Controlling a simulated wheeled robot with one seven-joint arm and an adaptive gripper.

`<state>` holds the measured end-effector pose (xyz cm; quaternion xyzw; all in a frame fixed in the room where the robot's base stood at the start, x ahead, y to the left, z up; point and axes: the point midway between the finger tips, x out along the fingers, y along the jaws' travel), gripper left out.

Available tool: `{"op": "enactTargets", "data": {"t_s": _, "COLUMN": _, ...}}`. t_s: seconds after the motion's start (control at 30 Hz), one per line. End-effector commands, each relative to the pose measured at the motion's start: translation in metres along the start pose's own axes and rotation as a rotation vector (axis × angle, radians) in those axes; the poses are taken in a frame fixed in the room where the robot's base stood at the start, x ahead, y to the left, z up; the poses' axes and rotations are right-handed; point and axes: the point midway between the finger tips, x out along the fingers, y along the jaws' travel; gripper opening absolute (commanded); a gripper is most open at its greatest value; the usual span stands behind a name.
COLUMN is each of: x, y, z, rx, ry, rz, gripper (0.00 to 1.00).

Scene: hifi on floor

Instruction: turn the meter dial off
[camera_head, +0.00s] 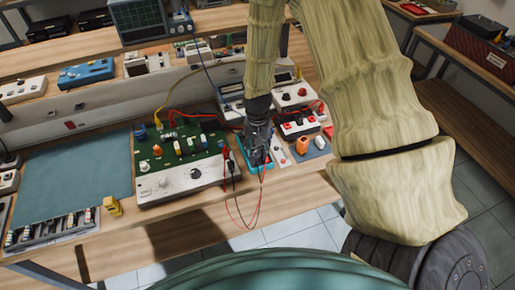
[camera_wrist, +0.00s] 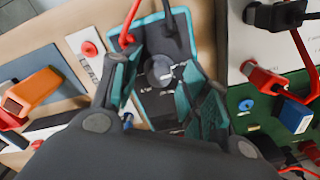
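The meter (camera_head: 252,167) lies on the bench with a teal edge, mostly hidden behind my gripper (camera_head: 259,148) in the head view. In the wrist view the meter (camera_wrist: 165,37) has a dark grey face, and its round grey dial (camera_wrist: 158,71) shows a light mark toward the right. My gripper (camera_wrist: 158,98) is open, one finger on each side of the dial. The fingers point down at the meter face. I cannot tell whether either finger touches the dial. A red lead (camera_wrist: 130,22) runs to the meter close by the left finger.
A green circuit board (camera_head: 185,150) with a white panel stands left of the meter. Red and black leads (camera_head: 240,205) hang over the bench's front edge. An orange part (camera_head: 302,144) and red-button boxes (camera_head: 298,122) crowd the right side. A teal mat (camera_head: 75,180) lies clear at far left.

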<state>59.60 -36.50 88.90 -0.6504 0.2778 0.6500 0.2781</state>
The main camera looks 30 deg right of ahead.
Motion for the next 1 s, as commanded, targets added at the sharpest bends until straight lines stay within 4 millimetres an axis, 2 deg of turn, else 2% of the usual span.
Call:
{"op": "enactTargets", "data": {"t_s": 0.17, "x": -0.001, "y": 0.0, "z": 0.0, "rx": 0.0, "ry": 0.0, "rz": 0.0, "gripper": 0.45}}
{"op": "enactTargets", "data": {"t_s": 0.37, "x": -0.016, "y": -0.001, "z": 0.0, "rx": 0.0, "ry": 0.001, "rz": -0.001, "gripper": 0.45}}
{"op": "enactTargets", "data": {"t_s": 1.0, "x": -0.104, "y": -0.001, "z": -0.001, "rx": 0.0, "ry": 0.001, "rz": -0.002, "gripper": 0.45}}
